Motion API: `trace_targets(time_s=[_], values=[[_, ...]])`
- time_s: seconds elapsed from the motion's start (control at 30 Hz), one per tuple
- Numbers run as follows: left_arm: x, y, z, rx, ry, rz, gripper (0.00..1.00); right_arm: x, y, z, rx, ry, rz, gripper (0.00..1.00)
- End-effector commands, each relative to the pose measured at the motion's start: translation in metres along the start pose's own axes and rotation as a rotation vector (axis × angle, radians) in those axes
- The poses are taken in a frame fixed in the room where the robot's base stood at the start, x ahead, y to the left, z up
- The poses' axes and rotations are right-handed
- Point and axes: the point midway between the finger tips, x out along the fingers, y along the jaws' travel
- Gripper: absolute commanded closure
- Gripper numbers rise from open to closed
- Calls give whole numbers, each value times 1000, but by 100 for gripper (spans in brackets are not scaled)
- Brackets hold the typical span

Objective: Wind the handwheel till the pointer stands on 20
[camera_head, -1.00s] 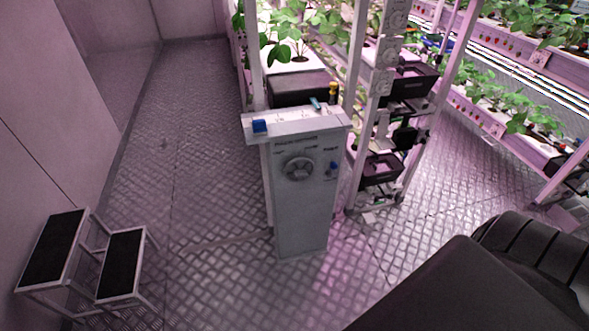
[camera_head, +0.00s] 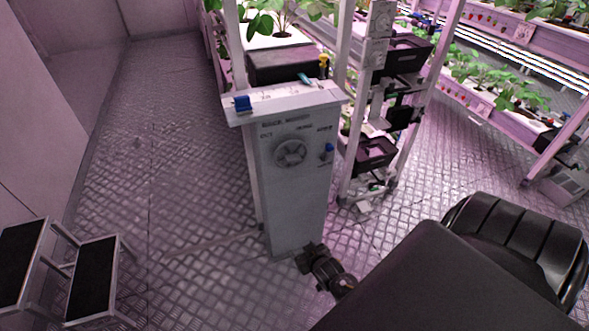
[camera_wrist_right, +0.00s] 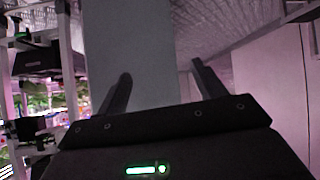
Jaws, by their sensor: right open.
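The handwheel (camera_head: 290,152) is a round grey wheel on the front of a grey cabinet (camera_head: 297,210). Small lettering is printed above it; the pointer and its reading are too small to make out. My right gripper (camera_head: 306,256) is low in front of the cabinet's foot, below and apart from the wheel. In the right wrist view its two fingers (camera_wrist_right: 160,75) are spread with nothing between them, and the cabinet's plain grey face (camera_wrist_right: 130,40) lies beyond. The handwheel does not show there. My left gripper is not in view.
Plant racks (camera_head: 345,60) stand behind. A step stool (camera_head: 92,280) is at the lower left. The floor left of the cabinet is clear.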

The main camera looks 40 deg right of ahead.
Motion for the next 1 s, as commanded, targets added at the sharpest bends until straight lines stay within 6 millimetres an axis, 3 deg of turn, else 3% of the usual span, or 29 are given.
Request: trace_targets(time_s=[0.03,0.1,0.2,0.3,0.43,0.63,0.77,1.0], values=[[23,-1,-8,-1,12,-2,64,11,8,-35,46,113,19,31],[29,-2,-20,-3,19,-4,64,2,22,-92,106,253,42,31],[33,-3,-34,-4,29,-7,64,-23,40,-156,180,419,60,31],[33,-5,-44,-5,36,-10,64,-50,52,-198,231,539,67,31],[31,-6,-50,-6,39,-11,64,-74,60,-226,268,625,69,31],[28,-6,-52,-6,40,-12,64,-83,63,-237,279,652,69,31],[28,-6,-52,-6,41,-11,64,-75,64,-243,277,653,68,31],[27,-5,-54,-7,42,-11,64,-41,71,-268,276,652,70,31]])
